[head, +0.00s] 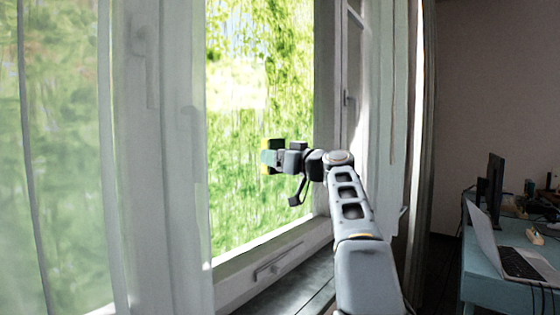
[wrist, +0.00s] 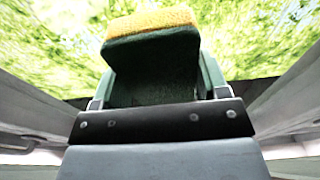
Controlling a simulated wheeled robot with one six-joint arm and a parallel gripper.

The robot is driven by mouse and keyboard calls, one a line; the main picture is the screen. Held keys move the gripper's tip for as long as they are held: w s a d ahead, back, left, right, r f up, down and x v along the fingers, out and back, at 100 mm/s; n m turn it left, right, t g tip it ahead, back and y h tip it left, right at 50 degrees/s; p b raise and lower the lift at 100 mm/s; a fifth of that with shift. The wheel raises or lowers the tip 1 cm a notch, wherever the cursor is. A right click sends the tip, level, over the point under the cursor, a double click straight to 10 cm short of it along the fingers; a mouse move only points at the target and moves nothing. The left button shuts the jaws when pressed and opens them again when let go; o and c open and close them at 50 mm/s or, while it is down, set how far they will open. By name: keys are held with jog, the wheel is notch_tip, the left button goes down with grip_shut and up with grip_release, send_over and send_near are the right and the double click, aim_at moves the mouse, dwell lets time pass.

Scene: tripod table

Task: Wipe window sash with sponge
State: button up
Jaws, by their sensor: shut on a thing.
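My gripper (head: 275,158) is shut on the sponge (wrist: 152,62), which has a yellow layer and a dark green layer. In the head view the sponge (head: 266,146) shows as a small yellow and green piece at the end of my arm. My gripper holds it in front of the bright opening between the window frames. The window sash (head: 160,150) on the left has a pale frame behind sheer curtain. Another sash (head: 351,90) with a handle stands to the right of the opening. I cannot tell whether the sponge touches any surface.
The sill (head: 285,290) runs below the opening, with a handle on the low frame. A curtain (head: 422,120) hangs right of the window. A blue desk (head: 485,288) with a laptop (head: 515,258) and a monitor (head: 492,188) stands at the far right. Green foliage lies outside.

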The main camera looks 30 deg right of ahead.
jog(key=shift+s+a+b, duration=0.4)
jog(key=shift+a+b, duration=0.25)
jog(key=shift+a, duration=0.4)
jog(key=shift+s+a+b, duration=0.45)
jog(key=shift+a+b, duration=0.15)
jog(key=shift+a, duration=0.4)
jog(key=shift+s+a+b, duration=0.4)
jog(key=shift+a+b, duration=0.25)
jog(key=shift+a, duration=0.4)
jog(key=shift+d, duration=0.1)
jog(key=b, duration=0.3)
send_near(252, 156)
jog(key=shift+w+r, duration=0.45)
jog(key=shift+w, duration=0.05)
jog(key=shift+s, duration=0.1)
jog(key=shift+b+v, duration=0.3)
jog(key=shift+v, duration=1.05)
jog(key=shift+r, duration=0.15)
